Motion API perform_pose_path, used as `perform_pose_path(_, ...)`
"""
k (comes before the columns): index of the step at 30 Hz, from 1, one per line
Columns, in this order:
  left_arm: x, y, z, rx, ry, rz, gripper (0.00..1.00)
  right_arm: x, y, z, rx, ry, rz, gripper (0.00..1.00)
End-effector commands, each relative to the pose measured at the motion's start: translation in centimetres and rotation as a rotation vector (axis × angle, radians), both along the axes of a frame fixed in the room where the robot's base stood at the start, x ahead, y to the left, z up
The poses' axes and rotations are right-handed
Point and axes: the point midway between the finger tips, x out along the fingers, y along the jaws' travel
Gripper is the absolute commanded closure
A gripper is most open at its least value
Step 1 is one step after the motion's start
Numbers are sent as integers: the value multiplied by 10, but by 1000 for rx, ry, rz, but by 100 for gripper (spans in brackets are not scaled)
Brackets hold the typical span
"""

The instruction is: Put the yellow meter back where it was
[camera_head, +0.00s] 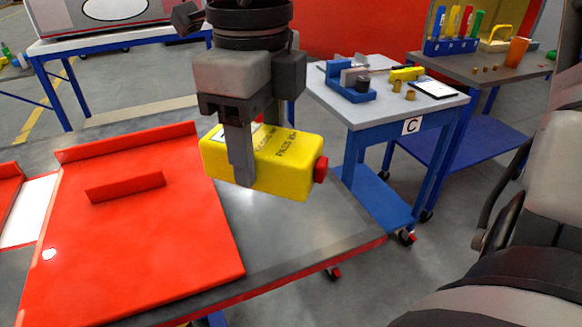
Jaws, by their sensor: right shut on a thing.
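The yellow meter (283,172) is a boxy block with dark lettering and a red knob on its right end. My right gripper (243,182) comes down from the top and is shut on the meter. One finger lies across its near face; the other finger is hidden behind it. The meter appears held above the grey table (290,240), beside the right edge of a red tray. I cannot tell the exact height. My left gripper is not in view.
The red tray (140,240) with a raised strip covers the table's left part. Right of it the grey top is bare. A cart marked C (380,112) holds a blue vise (352,92) and small parts.

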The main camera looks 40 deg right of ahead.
Motion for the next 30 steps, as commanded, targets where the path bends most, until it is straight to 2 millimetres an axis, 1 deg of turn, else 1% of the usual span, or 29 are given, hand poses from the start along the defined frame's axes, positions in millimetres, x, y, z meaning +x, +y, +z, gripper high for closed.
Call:
perform_pose_path(1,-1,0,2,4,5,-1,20,4,-12,-4,7,5,-5,85)
perform_pose_path(6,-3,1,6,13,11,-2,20,20,-51,-22,6,3,-5,85)
perform_pose_path(9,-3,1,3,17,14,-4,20,25,-66,-44,4,5,-1,85)
perform_pose_path(12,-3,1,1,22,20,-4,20,30,-78,-59,4,3,-1,85)
perform_pose_path(15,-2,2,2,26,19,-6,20,34,-85,-69,1,2,0,85)
perform_pose_path(20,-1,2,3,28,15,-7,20,37,-92,-78,1,0,-1,85)
perform_pose_path(22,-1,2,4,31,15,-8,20,38,-98,-87,2,3,-2,85)
perform_pose_path(24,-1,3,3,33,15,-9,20,38,-97,-99,0,4,1,85)
perform_pose_path(27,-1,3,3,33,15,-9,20,38,-97,-111,1,3,2,85)
perform_pose_path(30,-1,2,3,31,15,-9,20,38,-97,-114,0,-1,2,85)
